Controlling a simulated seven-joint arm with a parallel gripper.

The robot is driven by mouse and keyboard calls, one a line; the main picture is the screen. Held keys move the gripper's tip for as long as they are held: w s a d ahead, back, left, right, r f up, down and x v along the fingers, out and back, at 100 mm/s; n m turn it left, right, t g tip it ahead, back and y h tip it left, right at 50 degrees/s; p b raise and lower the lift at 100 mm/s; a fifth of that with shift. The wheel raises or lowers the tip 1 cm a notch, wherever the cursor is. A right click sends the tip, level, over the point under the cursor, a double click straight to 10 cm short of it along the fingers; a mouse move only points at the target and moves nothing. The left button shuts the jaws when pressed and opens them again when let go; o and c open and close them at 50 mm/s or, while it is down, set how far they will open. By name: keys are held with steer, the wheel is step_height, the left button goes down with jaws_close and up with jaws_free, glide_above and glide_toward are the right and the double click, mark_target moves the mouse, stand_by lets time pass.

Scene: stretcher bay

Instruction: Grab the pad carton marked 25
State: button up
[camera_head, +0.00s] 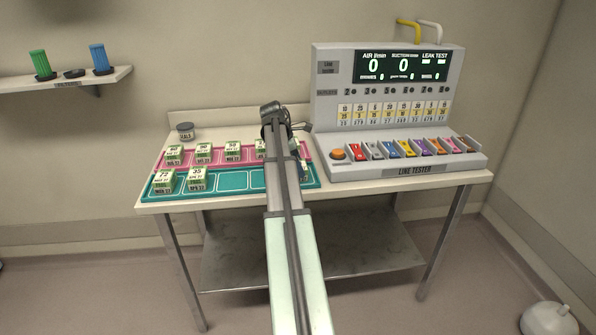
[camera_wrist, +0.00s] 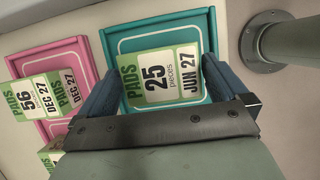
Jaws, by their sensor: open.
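The pad carton marked 25 (camera_wrist: 158,75) shows in the wrist view, white and green with "pieces" and "JUN 27" on its label. It sits in a compartment of the teal tray (camera_wrist: 128,42). My gripper (camera_wrist: 163,66) is open, with one blue finger on each side of this carton. The right finger is close to the carton's edge; I cannot tell whether either finger touches it. In the head view my arm hides most of the right end of the teal tray (camera_head: 232,180), and the 25 label cannot be read there.
A carton marked 56 (camera_wrist: 30,103) stands in the pink tray (camera_wrist: 50,62) to the left. Several more cartons stand in both trays, including one marked 35 (camera_head: 196,178). The line tester (camera_head: 400,168) is on the table's right.

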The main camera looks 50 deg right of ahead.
steer(key=shift+s+d+f, duration=0.15)
steer(key=shift+f, duration=0.4)
steer(key=c, duration=0.8)
